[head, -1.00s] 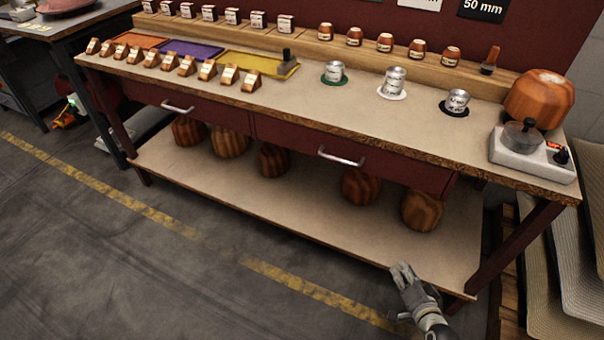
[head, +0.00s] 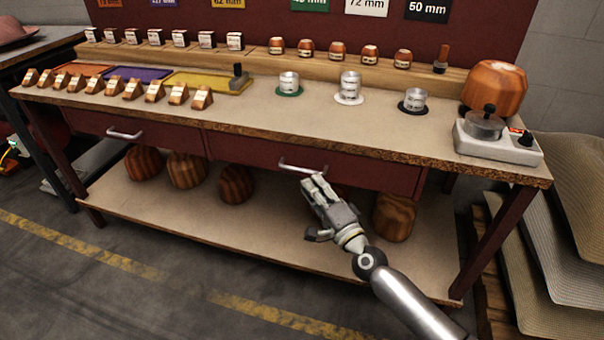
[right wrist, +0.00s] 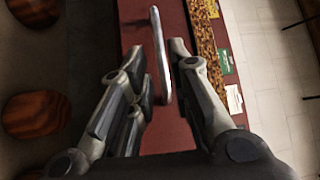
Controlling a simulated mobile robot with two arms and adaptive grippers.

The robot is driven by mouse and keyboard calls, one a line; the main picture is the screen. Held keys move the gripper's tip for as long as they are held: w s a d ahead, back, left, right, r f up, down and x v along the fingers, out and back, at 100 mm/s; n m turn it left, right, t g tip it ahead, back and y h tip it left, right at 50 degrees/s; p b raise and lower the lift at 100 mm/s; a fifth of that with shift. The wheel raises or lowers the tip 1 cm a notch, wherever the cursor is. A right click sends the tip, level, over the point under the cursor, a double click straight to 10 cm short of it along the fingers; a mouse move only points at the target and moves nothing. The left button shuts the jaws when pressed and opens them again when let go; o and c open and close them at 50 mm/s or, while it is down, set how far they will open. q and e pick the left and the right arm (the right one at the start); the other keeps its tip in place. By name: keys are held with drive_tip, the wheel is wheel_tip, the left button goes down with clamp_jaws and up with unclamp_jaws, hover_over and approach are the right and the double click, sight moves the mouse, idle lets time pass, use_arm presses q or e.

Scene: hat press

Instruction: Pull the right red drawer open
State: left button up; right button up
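The right red drawer (head: 375,173) sits under the workbench top, its front flush with the bench. Its metal bar handle (head: 292,168) shows in the head view. My right gripper (head: 318,187) is just below and in front of the right end of this handle. In the right wrist view the two fingers (right wrist: 163,75) are spread apart, and the handle (right wrist: 157,40) lines up with the gap between them. I cannot tell whether either finger touches it. My left gripper is not in view.
The left drawer (head: 150,131) has a similar handle and is shut. Wooden hat blocks stand on the lower shelf (head: 270,226) below the drawers. Weights, small blocks and a grey device (head: 498,142) stand on the benchtop. Woven sheets (head: 575,220) lean at the right.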

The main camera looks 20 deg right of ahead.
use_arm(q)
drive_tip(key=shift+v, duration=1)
use_arm(e)
drive_tip(key=x, duration=0.5)
drive_tip(key=shift+w+a, duration=0.1)
drive_tip(key=shift+w, duration=0.25)
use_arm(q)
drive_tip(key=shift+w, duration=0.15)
use_arm(e)
clamp_jaws()
